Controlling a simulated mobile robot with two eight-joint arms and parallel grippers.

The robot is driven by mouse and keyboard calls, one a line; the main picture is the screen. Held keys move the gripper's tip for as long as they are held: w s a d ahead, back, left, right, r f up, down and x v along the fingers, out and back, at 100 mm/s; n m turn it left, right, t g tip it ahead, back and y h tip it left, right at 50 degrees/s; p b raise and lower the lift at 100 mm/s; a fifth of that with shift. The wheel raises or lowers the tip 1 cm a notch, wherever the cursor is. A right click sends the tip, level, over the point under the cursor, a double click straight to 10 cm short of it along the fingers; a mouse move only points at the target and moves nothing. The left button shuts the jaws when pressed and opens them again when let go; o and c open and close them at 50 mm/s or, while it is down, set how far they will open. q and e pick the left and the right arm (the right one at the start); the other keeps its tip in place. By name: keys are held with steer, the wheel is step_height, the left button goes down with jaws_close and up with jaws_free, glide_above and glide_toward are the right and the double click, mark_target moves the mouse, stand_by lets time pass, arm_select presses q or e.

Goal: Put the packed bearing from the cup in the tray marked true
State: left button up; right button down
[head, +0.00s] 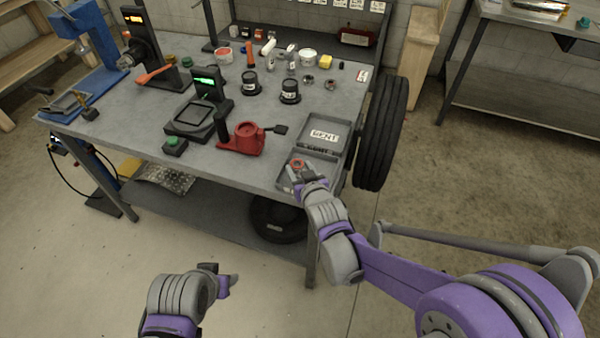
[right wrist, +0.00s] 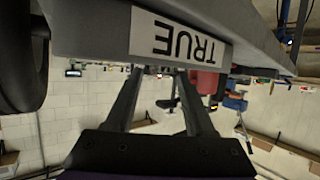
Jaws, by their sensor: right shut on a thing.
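My right gripper (head: 298,172) is at the tray on the table's front right corner, shut on a small orange-red ring, the bearing (head: 297,163). In the right wrist view, the tray wall (right wrist: 90,30) carries an upside-down TRUE label (right wrist: 178,42). That wall hides the tips of the right gripper (right wrist: 158,75) and what they hold. The tray also shows in the head view (head: 322,167), partly covered by the gripper. A red cup fixture (head: 243,138) with a black handle stands to the left. My left gripper (head: 225,282) is low in front of the table; its jaw opening is unclear.
A grey tray with another label (head: 322,136) sits just behind. A black scale with a green display (head: 195,117), a green button box (head: 175,146) and dark pots (head: 290,92) stand on the table. A tyre (head: 381,132) is at the right table edge.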

steer(key=shift+f, duration=0.7)
steer(key=c, duration=0.5)
jaws_free()
steer(key=shift+f, duration=0.1)
steer(key=shift+c, duration=0.2)
